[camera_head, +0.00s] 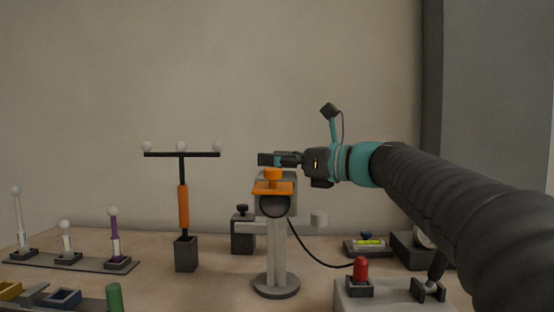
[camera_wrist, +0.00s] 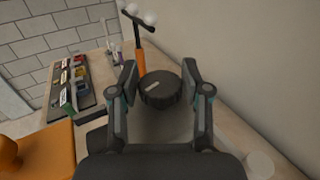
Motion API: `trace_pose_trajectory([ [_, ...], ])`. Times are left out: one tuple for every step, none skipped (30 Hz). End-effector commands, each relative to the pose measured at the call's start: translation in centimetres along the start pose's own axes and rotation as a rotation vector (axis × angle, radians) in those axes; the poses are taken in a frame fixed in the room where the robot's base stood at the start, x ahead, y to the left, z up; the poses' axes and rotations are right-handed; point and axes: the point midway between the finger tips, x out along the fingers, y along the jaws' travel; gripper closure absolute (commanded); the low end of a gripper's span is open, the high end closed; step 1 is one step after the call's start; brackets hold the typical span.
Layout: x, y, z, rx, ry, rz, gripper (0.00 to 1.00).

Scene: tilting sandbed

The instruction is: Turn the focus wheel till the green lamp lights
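The focus wheel (camera_wrist: 160,92) appears to be the dark ribbed knob with a pale pointer line in the wrist view. My gripper (camera_wrist: 161,76) is open, with one finger on each side of the wheel; I cannot tell whether the pads touch it. In the head view my gripper (camera_head: 268,159) is level behind the top of a grey stand-mounted device (camera_head: 277,240) with an orange top (camera_head: 272,187). The wheel is hidden there. I cannot make out a lit green lamp in either view.
A T-shaped post (camera_head: 183,195) with white balls stands left of the device. A red cap (camera_head: 361,268) sits on a grey box at front right. A green cylinder (camera_head: 115,297) stands at front left. A wall is behind.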

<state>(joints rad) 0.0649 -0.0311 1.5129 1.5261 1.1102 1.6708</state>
Motion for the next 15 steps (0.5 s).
trace_pose_trajectory([
  [0.0,0.0,0.0,0.0,0.0,0.0,0.33],
  [0.0,0.0,0.0,0.0,0.0,0.0,0.32],
  [0.0,0.0,0.0,0.0,0.0,0.0,0.32],
  [0.0,0.0,0.0,0.0,0.0,0.0,0.32],
  [0.0,0.0,0.0,0.0,0.0,0.0,0.32],
  [0.0,0.0,0.0,0.0,0.0,0.0,0.32],
  [0.0,0.0,0.0,0.0,0.0,0.0,0.32],
  [0.0,0.0,0.0,0.0,0.0,0.0,0.32],
  [0.0,0.0,0.0,0.0,0.0,0.0,0.32],
  [0.0,0.0,0.0,0.0,0.0,0.0,0.32],
  [-0.1,0.0,0.0,0.0,0.0,0.0,0.32],
  [-0.2,0.0,0.0,0.0,0.0,-0.001,0.32],
  [-0.4,-0.1,0.0,-0.001,0.0,-0.001,0.32],
  [-0.7,-0.1,0.0,-0.001,0.0,-0.002,0.32],
  [-1.1,-0.1,0.1,-0.001,0.0,-0.003,0.32],
])
